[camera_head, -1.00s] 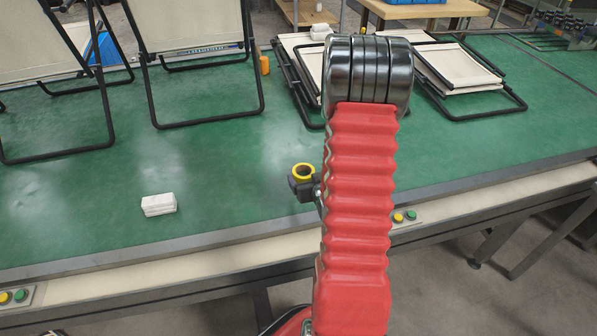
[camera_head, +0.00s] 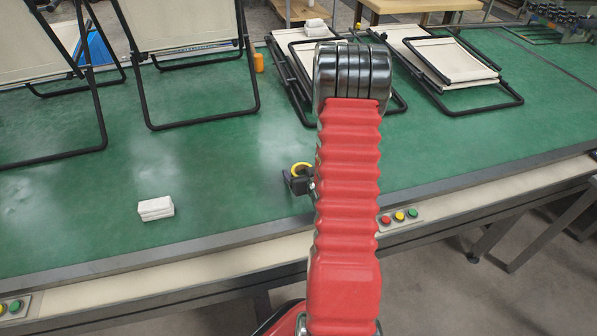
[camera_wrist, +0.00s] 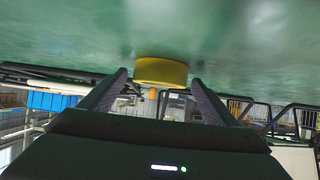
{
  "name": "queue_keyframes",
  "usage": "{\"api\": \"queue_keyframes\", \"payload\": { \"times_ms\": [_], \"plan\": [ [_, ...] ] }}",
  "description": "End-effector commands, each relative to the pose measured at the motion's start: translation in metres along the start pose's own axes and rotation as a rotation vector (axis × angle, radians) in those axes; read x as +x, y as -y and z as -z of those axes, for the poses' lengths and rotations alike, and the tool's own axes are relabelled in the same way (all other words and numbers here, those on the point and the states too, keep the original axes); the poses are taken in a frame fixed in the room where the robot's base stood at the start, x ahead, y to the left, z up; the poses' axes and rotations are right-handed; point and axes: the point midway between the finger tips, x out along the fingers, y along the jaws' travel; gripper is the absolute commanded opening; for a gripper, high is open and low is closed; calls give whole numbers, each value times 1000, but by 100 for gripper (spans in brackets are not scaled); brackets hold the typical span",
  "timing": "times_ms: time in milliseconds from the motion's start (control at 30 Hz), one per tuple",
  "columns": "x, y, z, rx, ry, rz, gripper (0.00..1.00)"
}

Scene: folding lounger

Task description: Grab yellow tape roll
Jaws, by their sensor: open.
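The yellow tape roll (camera_head: 301,167) sits on the green table near its front edge, just left of my red arm. In the head view my gripper and arm cover part of it. My dark gripper (camera_head: 298,183) is low at the table beside the roll. In the wrist view, which looks upside down, the tape roll (camera_wrist: 161,70) shows ahead, at the gap between the two open fingers. The fingers are apart, and I cannot tell whether the roll is fully between them.
A white block-like stack (camera_head: 155,209) lies to the left on the table. Folding loungers (camera_head: 188,25) stand at the back left, and folded ones (camera_head: 455,62) lie at the back right. A small orange object (camera_head: 259,62) stands between them. The table's front left is mostly clear.

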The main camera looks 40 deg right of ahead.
Motion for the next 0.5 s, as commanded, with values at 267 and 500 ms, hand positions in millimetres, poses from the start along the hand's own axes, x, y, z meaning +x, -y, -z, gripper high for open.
{"api": "queue_keyframes", "payload": {
  "times_ms": [267, 500],
  "plan": [
    [7, -4, -3, 2, 0, -3, 83],
    [7, -4, -3, 1, 0, -2, 83]
  ]
}}
